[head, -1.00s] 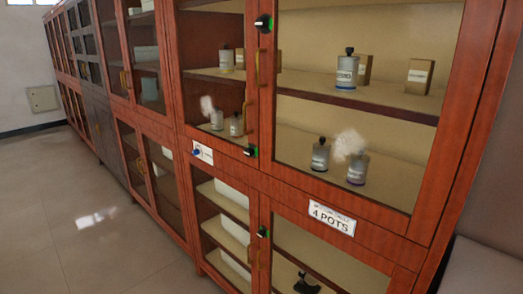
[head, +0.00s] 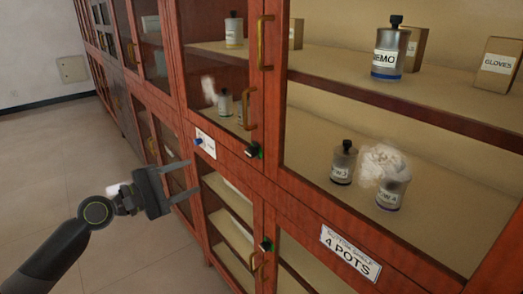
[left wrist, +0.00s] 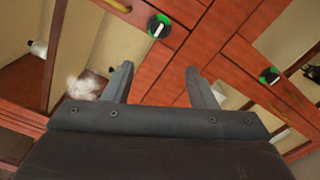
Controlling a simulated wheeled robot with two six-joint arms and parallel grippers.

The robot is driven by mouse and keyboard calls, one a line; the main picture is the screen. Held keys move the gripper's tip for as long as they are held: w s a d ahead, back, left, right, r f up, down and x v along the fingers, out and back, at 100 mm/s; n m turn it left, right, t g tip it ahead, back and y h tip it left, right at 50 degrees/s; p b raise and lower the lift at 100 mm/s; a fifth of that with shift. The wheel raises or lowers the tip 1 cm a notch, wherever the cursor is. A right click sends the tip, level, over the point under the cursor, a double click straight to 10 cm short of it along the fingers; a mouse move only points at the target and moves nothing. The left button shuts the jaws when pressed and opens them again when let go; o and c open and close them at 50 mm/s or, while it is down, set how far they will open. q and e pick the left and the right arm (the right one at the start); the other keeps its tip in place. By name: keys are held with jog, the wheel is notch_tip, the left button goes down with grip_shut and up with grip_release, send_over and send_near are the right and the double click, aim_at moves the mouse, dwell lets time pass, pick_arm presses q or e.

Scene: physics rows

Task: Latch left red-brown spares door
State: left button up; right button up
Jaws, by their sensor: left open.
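A red-brown cabinet (head: 225,160) with glass doors fills the middle and right. A black latch knob with a green mark (head: 251,151) sits on the frame below the upper doors; a similar lower knob (head: 266,244) sits between the lower doors. Two green-ringed knobs, one upper (left wrist: 158,26) and one at right (left wrist: 269,75), show in the left wrist view. The left upper door (head: 222,75) looks closed against the frame. My left gripper (head: 195,175) is open and empty, left of the knobs and apart from them. Its fingers (left wrist: 160,72) show in the left wrist view. My right gripper is not seen.
Brass handles (head: 264,42) stick out from the doors. A "4 POTS" sign (head: 350,252) is lower right. Pots and boxes stand behind glass. The floor at left (head: 45,160) is clear.

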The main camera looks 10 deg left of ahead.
pick_arm(q)
jog(key=p, duration=0.3)
send_near(248, 154)
jog(key=x, duration=0.8)
jog(key=shift+w+d, duration=0.25)
jog(key=shift+w, duration=0.05)
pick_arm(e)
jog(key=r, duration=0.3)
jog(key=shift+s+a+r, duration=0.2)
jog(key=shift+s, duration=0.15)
pick_arm(q)
jog(key=c, duration=1)
jog(key=shift+o, duration=0.2)
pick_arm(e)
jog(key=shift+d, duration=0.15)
